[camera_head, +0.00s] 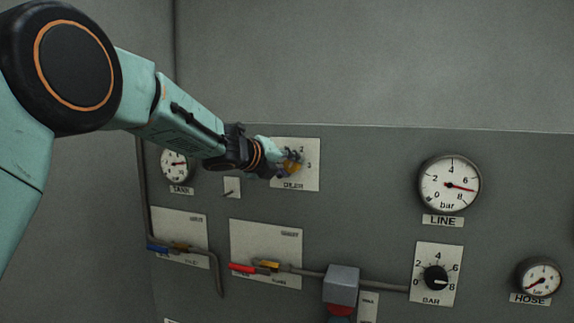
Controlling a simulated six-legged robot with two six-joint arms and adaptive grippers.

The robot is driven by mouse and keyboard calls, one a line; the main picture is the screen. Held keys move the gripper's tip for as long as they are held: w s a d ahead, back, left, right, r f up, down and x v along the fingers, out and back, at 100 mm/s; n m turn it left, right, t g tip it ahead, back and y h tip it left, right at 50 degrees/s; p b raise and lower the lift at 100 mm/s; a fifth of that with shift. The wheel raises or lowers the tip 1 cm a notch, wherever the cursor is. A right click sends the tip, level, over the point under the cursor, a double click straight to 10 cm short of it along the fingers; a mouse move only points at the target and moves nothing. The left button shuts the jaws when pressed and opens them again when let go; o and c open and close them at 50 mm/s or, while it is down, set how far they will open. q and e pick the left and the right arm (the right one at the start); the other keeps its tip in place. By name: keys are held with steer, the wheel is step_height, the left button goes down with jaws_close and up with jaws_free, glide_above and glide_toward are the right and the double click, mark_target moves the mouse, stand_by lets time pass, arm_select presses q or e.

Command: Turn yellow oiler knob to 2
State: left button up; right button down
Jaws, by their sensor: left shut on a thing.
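The yellow oiler knob (292,166) sits on a pale plate (309,178) with the numbers 2 and 3 showing and the label OILER below. My left gripper (287,164) comes in from the left and is shut on the knob. Its fingers cover much of the knob, so I cannot tell which number it points to. My right gripper is not in view.
The grey panel holds a TANK gauge (177,166), a LINE gauge (449,184), a HOSE gauge (539,278) and a black BAR knob (436,278). A red-handled valve (243,268) and a blue-handled valve (158,248) sit below, with a grey box (341,285) on the pipe.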

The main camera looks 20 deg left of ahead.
arm_select(q)
steer(key=o, duration=1.2)
steer(key=v, duration=1.2)
